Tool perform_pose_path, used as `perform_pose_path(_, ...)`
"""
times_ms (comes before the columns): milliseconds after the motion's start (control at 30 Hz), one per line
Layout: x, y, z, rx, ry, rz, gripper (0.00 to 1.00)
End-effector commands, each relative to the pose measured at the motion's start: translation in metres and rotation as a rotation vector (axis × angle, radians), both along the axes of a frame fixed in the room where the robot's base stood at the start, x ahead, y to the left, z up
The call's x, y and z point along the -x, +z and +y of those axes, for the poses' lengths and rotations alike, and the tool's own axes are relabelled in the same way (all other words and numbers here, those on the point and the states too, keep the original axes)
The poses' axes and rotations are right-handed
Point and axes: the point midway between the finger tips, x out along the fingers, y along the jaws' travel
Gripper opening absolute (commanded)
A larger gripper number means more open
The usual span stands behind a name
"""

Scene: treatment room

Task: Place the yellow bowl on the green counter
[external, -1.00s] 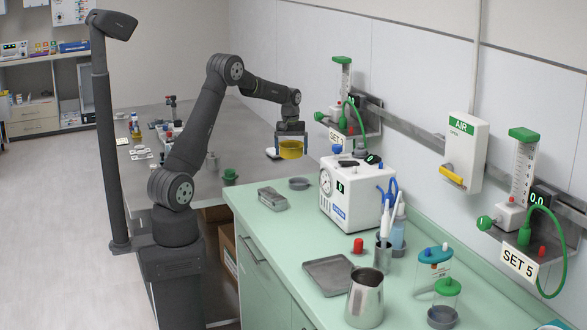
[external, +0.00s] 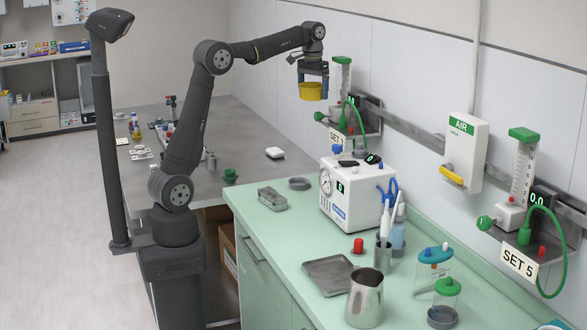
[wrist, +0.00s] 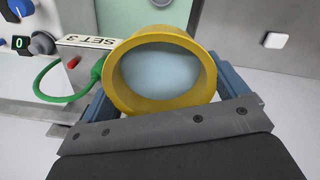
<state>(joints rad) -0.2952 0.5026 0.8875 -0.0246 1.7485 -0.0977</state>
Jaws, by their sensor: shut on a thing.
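The yellow bowl (external: 311,91) hangs in the air in the external view, held by my gripper (external: 312,78), whose fingers are shut on it. The bowl is upright and high above the grey table, close to the back wall. In the wrist view the bowl (wrist: 160,103) fills the middle between my gripper's blue fingers (wrist: 158,100), with its pale inside showing. The green counter (external: 300,234) is in front and to the right, below the bowl and apart from it.
On the counter stand a white machine (external: 352,196), a metal box (external: 272,199), a dark tray (external: 328,275), a steel jug (external: 364,298) and lidded jars (external: 434,262). A wall flowmeter labelled SET (external: 350,116) is close to the bowl. Bare counter shows left of the machine.

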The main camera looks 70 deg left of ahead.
Motion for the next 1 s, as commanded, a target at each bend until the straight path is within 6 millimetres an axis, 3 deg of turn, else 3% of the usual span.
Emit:
perform_pose_path(33, -0.001, 0.01, -0.028, 0.0, -0.071, -0.003, 0.68)
perform_pose_path(167, -0.003, 0.01, -0.088, 0.001, -0.209, 0.003, 0.68)
perform_pose_path(533, 0.003, -0.033, -0.254, 0.0, -0.519, 0.002, 0.67)
perform_pose_path(767, 0.032, -0.061, -0.352, 0.0, -0.707, 0.003, 0.67)
perform_pose_path(1000, 0.08, -0.089, -0.443, 0.0, -0.897, 0.002, 0.67)
